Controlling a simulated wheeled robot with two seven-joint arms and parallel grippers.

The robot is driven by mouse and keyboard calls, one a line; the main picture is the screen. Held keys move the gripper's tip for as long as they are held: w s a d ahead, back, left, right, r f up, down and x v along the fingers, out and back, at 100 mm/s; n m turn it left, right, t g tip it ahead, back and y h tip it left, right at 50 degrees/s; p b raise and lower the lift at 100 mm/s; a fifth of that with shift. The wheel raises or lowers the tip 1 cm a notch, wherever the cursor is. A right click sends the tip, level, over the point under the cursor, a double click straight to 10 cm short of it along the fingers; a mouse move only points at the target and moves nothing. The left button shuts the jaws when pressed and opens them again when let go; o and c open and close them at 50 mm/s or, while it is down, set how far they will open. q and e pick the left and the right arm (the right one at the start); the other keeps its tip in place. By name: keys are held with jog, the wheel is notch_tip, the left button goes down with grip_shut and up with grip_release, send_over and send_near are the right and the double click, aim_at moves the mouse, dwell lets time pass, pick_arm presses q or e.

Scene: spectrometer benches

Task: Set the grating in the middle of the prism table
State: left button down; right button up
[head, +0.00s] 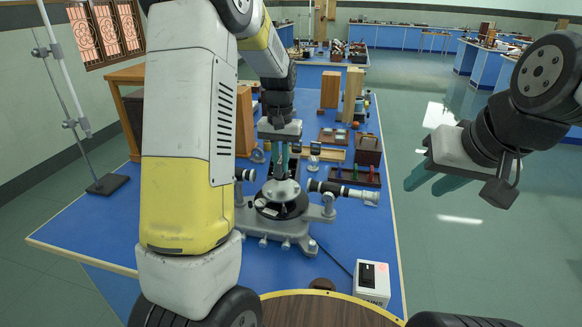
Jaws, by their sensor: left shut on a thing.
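My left gripper (281,160) points down over the middle of the spectrometer and is shut on a small thin piece, apparently the grating, which its fingers largely hide. The prism table (284,189) is the small grey round top directly below the fingertips. At this size I cannot tell whether the piece touches it. The spectrometer (287,231) stands on the blue bench, with one telescope tube reaching right and another part reaching left. My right gripper (432,184) is off to the right, over the floor, empty, with its teal fingers apart.
Behind the spectrometer are wooden trays (354,175), wooden blocks (330,90) and small items. A white switch box (371,283) with a cable sits at the bench's front right. A stand (106,184) rises at left. Bare blue bench (100,225) lies left.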

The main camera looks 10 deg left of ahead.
aim_at(281, 174)
pick_arm(q)
jog(key=shift+f, duration=1.95)
jog(key=shift+f, duration=0.15)
jog(key=c, duration=1.5)
grip_release()
jog(key=shift+o, duration=0.2)
